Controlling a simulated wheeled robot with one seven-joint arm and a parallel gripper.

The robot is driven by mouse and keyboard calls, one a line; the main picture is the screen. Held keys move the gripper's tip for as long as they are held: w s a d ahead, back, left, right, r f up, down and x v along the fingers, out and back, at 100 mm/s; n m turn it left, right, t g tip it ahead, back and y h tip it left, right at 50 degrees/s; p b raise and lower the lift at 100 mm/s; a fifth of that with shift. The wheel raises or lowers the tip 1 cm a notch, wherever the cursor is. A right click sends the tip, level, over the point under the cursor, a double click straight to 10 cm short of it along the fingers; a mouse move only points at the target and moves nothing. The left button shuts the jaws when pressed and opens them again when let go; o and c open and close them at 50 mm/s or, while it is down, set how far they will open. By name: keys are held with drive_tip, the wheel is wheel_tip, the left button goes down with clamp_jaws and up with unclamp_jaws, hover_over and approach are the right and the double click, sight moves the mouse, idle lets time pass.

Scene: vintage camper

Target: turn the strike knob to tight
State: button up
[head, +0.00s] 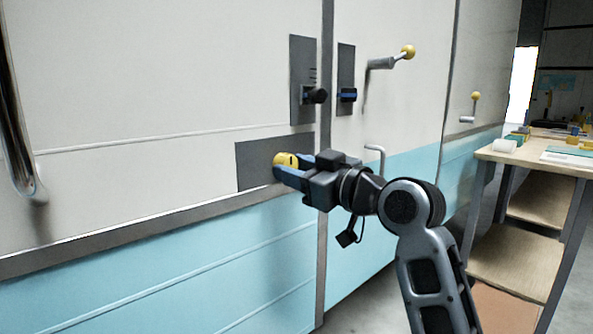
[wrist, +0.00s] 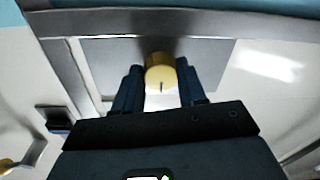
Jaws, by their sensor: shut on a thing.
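The yellow round knob (head: 286,160) sits on a dark grey plate (head: 256,165) on the camper's side wall, and I take it to be the strike knob. My gripper (head: 284,167) is at the knob, its blue fingers shut on it. In the wrist view the knob (wrist: 161,72) is between the two fingertips (wrist: 160,80), with a short dark mark on its face. Any marking for tight on the plate is not legible. The finger on the far side is partly hidden in the head view.
A crank with a yellow ball (head: 408,52) sticks out at upper right. A workbench (head: 545,150) stands at right. A metal rail (head: 20,150) is at far left.

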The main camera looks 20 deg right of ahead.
drive_tip(key=shift+f, duration=0.1)
drive_tip(key=o, duration=1.1)
drive_tip(key=shift+c, duration=0.2)
drive_tip(key=v, duration=0.7)
drive_tip(key=shift+s+p, duration=0.3)
drive_tip(key=shift+s, duration=0.1)
drive_tip(key=shift+d, duration=0.15)
